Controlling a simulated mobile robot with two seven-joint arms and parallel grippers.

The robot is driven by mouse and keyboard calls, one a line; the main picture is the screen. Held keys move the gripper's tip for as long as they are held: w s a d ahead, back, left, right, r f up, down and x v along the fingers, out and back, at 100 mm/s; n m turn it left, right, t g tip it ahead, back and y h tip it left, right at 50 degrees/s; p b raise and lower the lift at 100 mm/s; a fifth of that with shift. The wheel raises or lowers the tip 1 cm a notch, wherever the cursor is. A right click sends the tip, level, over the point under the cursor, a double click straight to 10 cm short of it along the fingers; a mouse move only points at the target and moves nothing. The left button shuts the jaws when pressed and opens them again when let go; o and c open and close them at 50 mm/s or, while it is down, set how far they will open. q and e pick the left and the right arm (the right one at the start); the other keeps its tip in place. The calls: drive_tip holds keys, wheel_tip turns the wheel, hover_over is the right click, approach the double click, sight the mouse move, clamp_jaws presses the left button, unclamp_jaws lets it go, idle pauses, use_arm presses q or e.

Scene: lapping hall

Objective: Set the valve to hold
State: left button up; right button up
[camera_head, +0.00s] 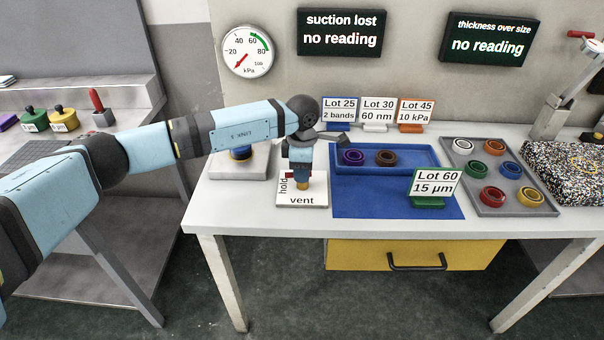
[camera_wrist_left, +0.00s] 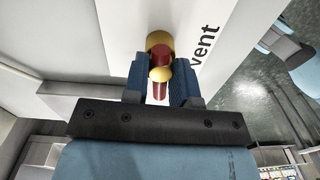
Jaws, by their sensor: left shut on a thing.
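The valve (camera_head: 303,186) stands on a white plate (camera_head: 316,201) marked "hold" on its left side and "vent" along its front. In the left wrist view the valve (camera_wrist_left: 159,42) shows yellow and red parts, with "vent" printed to the right. My left gripper (camera_head: 301,175) points down over the plate. In the left wrist view its two blue fingers (camera_wrist_left: 160,84) are closed around the red and yellow handle. The fingers hide much of the handle, so I cannot tell which mark it points to. My right gripper is not in view.
A gauge (camera_head: 247,51) and two signs reading "no reading" (camera_head: 340,32) hang on the wall. Right of the valve are a blue tray (camera_head: 420,160) with two rings, a "Lot 60" card (camera_head: 435,184) and a grey tray (camera_head: 487,207) of coloured rings. The table's front edge is close.

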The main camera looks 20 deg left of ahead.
use_arm(q)
drive_tip(key=shift+m, duration=0.6)
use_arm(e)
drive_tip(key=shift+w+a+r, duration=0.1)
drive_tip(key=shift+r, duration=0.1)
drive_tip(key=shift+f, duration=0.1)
use_arm(q)
drive_tip(key=o, duration=0.9)
drive_tip(key=shift+o, duration=0.2)
drive_tip(key=shift+r, duration=0.1)
wheel_tip(320, 180, up, 14)
drive_tip(key=shift+w+p, duration=0.15)
drive_tip(key=shift+p, duration=0.15)
drive_tip(key=shift+f, duration=0.2)
